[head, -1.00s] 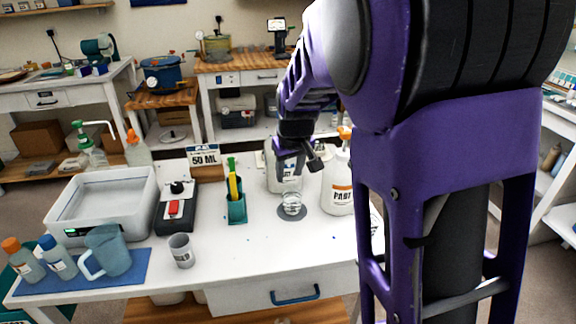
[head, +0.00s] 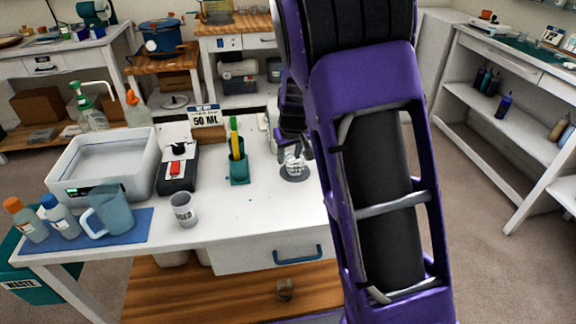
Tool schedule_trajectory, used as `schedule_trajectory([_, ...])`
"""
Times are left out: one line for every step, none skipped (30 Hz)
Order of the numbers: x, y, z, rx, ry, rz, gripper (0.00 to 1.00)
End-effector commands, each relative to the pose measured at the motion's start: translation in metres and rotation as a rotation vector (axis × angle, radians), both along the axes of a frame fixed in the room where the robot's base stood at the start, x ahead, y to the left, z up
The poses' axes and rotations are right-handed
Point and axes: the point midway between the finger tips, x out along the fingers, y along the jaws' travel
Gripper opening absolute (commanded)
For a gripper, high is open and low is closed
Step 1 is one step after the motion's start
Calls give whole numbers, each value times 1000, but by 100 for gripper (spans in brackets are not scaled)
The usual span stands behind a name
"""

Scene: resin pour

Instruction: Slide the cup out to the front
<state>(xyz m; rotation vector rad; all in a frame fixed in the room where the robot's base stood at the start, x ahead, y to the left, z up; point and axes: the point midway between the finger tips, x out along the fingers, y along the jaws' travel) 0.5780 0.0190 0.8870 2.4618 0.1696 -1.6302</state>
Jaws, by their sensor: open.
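A small clear cup (head: 295,161) stands on a round grey pad (head: 294,177) at the right of the white bench. My gripper (head: 296,146) is open at the cup's top, partly hidden by my arm. I cannot tell whether its fingers stand around the cup or just above it. A white bottle (head: 272,118) is close behind. A grey cup (head: 183,210) stands near the bench's front edge.
A teal pen holder (head: 239,171), a black device (head: 177,170) and a white tub (head: 101,199) stand to the left. A blue mat (head: 135,231) carries a pitcher (head: 110,212) and two bottles. The bench front between grey cup and pad is clear.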

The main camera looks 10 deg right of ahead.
Motion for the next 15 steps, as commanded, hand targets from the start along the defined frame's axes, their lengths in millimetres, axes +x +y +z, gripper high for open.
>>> schedule_trajectory([4,0,-12,-1,3,0,45])
schedule_trajectory([6,0,-16,0,2,0,45])
schedule_trajectory([8,0,-21,0,1,0,45])
schedule_trajectory([10,0,-25,0,1,0,45])
schedule_trajectory([11,0,-29,-1,2,-1,45])
schedule_trajectory([13,-1,-32,-1,1,0,45])
schedule_trajectory([15,-1,-35,0,1,-1,45])
schedule_trajectory([16,0,-37,0,1,-1,45])
schedule_trajectory([17,0,-40,0,0,-1,45])
schedule_trajectory([18,0,-41,0,0,0,45])
schedule_trajectory([18,0,-42,0,-1,0,45])
schedule_trajectory([19,0,-43,0,-1,0,45])
schedule_trajectory([19,0,-44,0,-1,1,45])
schedule_trajectory([19,0,-44,0,-1,1,45])
schedule_trajectory([19,0,-44,0,-1,1,45])
